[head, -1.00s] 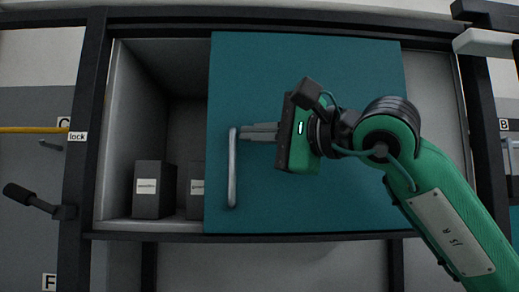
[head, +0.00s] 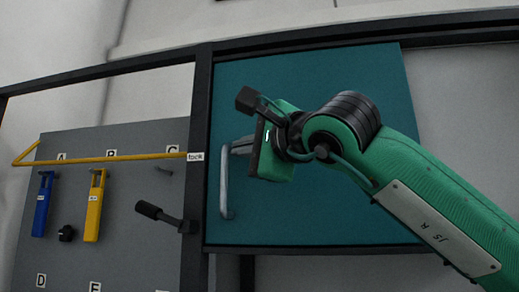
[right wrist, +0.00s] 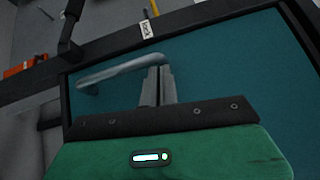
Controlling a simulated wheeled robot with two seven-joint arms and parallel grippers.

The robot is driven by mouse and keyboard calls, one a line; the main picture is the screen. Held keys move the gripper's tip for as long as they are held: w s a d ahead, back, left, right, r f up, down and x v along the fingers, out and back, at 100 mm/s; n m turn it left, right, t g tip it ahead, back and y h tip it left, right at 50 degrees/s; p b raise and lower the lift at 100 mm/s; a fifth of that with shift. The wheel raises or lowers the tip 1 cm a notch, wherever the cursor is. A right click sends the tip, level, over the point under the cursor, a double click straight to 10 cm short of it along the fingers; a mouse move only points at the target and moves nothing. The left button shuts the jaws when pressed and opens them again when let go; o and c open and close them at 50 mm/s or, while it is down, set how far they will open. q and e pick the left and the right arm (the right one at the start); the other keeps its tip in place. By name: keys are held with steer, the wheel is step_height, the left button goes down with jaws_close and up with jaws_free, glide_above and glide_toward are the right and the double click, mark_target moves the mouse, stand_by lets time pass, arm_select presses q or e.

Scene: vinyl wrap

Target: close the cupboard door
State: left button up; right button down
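My right gripper (head: 240,147) is at the handle's right side. Its two fingers (right wrist: 158,85) are together, side by side along the bar, with tips against it rather than around it. The tips are partly hidden. My left gripper is out of view.
Left of the post is a grey panel (head: 110,200) with a yellow bar (head: 110,158), a blue tool (head: 43,205), a yellow tool (head: 94,205) and a black lever (head: 165,216). The lever sticks out near the post.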

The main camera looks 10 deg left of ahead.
stand_by(0.4)
arm_select(q)
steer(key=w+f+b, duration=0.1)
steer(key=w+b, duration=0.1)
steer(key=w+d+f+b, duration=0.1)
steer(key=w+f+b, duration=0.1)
steer(key=b, duration=0.1)
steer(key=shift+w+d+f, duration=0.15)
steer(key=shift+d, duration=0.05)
arm_select(e)
steer(key=w+d+v, duration=0.1)
steer(key=w+v, duration=0.1)
steer(key=v, duration=1.1)
steer(key=shift+w+d+f, duration=0.15)
steer(key=shift+w+d, duration=0.05)
steer(key=shift+d, duration=0.15)
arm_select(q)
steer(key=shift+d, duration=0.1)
arm_select(e)
steer(key=shift+a, duration=0.1)
